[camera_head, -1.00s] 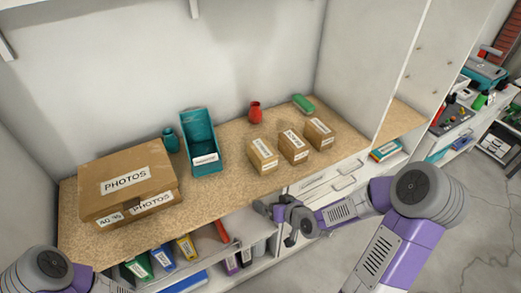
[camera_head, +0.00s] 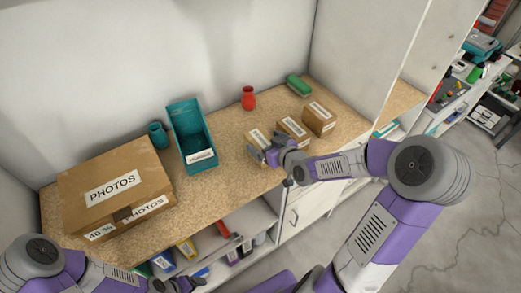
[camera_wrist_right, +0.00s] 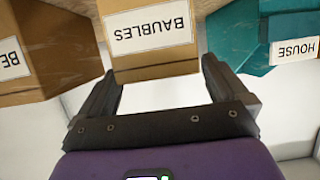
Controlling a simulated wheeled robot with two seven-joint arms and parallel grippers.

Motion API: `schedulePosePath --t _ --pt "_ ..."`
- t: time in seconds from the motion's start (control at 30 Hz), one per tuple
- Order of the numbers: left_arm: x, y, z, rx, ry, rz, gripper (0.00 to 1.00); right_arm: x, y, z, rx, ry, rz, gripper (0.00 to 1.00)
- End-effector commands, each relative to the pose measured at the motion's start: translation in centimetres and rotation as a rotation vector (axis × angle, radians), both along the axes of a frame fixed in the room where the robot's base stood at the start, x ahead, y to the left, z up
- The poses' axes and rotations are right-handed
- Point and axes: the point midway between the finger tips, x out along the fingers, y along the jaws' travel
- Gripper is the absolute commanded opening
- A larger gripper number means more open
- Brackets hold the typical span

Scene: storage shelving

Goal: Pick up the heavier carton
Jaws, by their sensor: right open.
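Three small brown cartons stand in a row on the shelf: a left one (camera_head: 257,136), a middle one (camera_head: 292,127) and a right one (camera_head: 319,119). My right gripper (camera_head: 263,156) is open and empty at the front of the left carton and partly covers it. In the right wrist view, a carton labelled BAUBLES (camera_wrist_right: 150,35) lies ahead between the open fingers (camera_wrist_right: 160,80). A carton with a partly cut-off label starting BE (camera_wrist_right: 45,45) is to its left. My left gripper (camera_head: 178,285) is low at the bottom edge, its jaws unclear. Carton weights cannot be seen.
A large PHOTOS box (camera_head: 115,185) fills the shelf's left side. A teal bin (camera_head: 190,135) stands left of the cartons and also shows in the wrist view (camera_wrist_right: 255,40). A teal vase (camera_head: 157,136), red vase (camera_head: 248,98) and green object (camera_head: 298,86) stand farther back.

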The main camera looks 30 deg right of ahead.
Motion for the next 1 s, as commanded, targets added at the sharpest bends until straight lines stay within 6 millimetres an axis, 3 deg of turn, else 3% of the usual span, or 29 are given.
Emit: schedulePosePath --t 0.03,0.2,0.47,1.0 --pt "0.0 0.0 -0.9 0.000 0.000 0.000 0.81 0.8 0.3 -0.6 0.004 -0.003 0.003 1.00" --pt "0.0 0.0 -1.8 0.000 0.000 0.000 0.81 2.6 0.4 -1.1 0.002 -0.002 0.002 1.00" --pt "0.0 0.0 -1.7 0.000 -0.001 0.000 0.81 2.8 0.3 -1.1 0.001 0.001 0.000 1.00" --pt "0.0 0.0 -1.7 0.000 -0.001 0.000 0.81 2.8 0.3 -1.1 0.001 0.001 0.000 0.20"
